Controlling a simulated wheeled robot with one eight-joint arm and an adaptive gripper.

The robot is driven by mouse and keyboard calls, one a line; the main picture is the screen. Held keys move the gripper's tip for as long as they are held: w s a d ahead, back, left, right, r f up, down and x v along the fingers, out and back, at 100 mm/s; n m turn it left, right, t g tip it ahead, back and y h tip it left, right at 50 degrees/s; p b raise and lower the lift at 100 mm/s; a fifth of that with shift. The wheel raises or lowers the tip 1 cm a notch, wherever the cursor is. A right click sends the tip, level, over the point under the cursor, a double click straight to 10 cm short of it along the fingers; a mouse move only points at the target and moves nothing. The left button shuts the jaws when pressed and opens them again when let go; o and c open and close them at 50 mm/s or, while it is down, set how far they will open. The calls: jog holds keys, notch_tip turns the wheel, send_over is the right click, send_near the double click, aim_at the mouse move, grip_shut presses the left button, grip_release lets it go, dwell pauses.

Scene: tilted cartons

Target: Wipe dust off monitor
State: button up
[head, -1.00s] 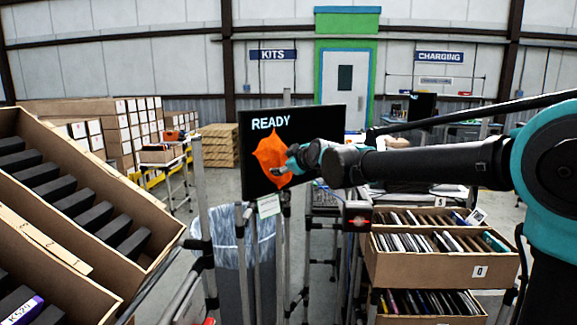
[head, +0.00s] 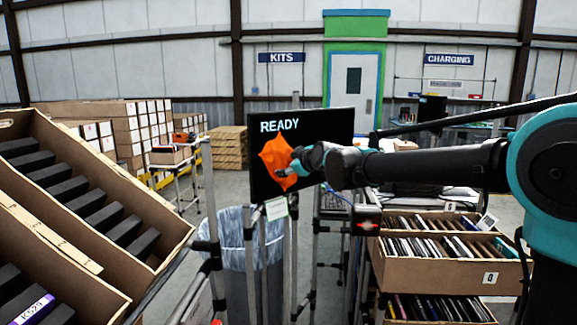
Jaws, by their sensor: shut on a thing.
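The monitor (head: 335,130) stands in the middle of the head view. Its dark screen shows the word READY at upper left. An orange cloth (head: 273,160) lies spread in front of the lower left part of the screen. My gripper (head: 288,170) is shut on the cloth and holds it at or very near the screen; exact contact cannot be told. My gripper and arm hide the lower right part of the screen. I cannot make out any dust at this size.
Tilted cartons with dark items (head: 75,190) fill the left side. Tilted cartons of thin upright items (head: 430,269) stand at lower right under my arm. A lined bin (head: 235,245) stands below the monitor among metal posts. Open floor shows at left behind the posts.

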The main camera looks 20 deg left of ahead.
jog(key=shift+w+a, duration=0.5)
jog(key=shift+a, duration=0.35)
dwell(0.3)
jog(key=shift+w+d, duration=0.6)
jog(key=shift+w, duration=0.25)
jog(key=shift+w+d, duration=0.55)
jog(key=shift+w, duration=0.25)
jog(key=w+d, duration=0.3)
jog(key=w, duration=0.4)
jog(key=shift+d, duration=0.35)
